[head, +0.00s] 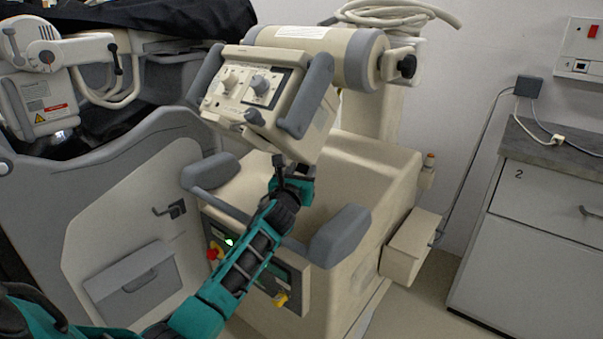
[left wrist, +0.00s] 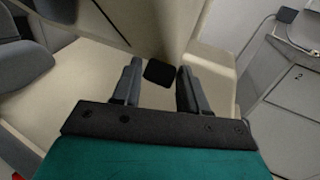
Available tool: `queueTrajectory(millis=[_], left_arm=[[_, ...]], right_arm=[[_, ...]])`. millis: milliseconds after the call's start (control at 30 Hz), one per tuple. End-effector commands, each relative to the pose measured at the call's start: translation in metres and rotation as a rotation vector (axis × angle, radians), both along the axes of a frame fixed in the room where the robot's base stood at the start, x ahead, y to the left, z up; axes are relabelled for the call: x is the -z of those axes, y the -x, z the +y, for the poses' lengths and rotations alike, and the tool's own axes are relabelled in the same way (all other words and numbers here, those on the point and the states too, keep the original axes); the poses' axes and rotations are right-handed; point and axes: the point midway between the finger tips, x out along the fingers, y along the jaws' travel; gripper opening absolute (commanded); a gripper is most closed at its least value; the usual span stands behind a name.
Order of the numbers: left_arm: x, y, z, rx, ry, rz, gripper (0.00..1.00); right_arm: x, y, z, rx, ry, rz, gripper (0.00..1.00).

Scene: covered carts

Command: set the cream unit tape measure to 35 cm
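The cream unit (head: 375,165) stands in the middle of the head view, with a tilted cream head and control panel (head: 262,90) on top. My left gripper (head: 291,168) is raised just below the lower edge of that head. In the left wrist view, a small black square tab (left wrist: 158,72) shows between the fingertips of the left gripper (left wrist: 160,76), at the head's underside. It may be the tape measure's end. The fingers are apart, with the tab close to the left one; no clear grip shows. No tape scale or reading is legible. My right gripper is not in view.
A grey and cream unit (head: 130,220) with a dark cover (head: 150,15) stands close on the left. The cream unit's grey padded handles (head: 340,235) flank my left arm. A cabinet (head: 550,220) stands at the right. Some floor (head: 440,300) is free before it.

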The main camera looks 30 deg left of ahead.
Motion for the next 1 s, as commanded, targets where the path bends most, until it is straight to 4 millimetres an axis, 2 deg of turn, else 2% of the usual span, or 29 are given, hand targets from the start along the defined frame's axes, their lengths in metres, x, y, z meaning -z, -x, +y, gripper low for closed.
queueTrajectory(millis=[33,300,400,633,1000], left_arm=[[0.000,0.000,-0.001,0.002,0.000,0.000,0.33],[0.000,0.000,-0.001,0.003,0.001,0.000,0.07],[0.000,0.000,-0.001,0.003,0.001,0.000,0.00],[0.005,0.003,-0.001,0.003,0.002,0.002,0.00],[0.067,0.057,0.003,0.002,0.002,0.006,0.00]], right_arm=[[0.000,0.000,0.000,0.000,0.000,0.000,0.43],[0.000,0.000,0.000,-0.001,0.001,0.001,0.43],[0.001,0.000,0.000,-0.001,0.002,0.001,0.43],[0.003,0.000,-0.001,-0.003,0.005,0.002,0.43],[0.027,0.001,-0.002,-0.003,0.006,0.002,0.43]])
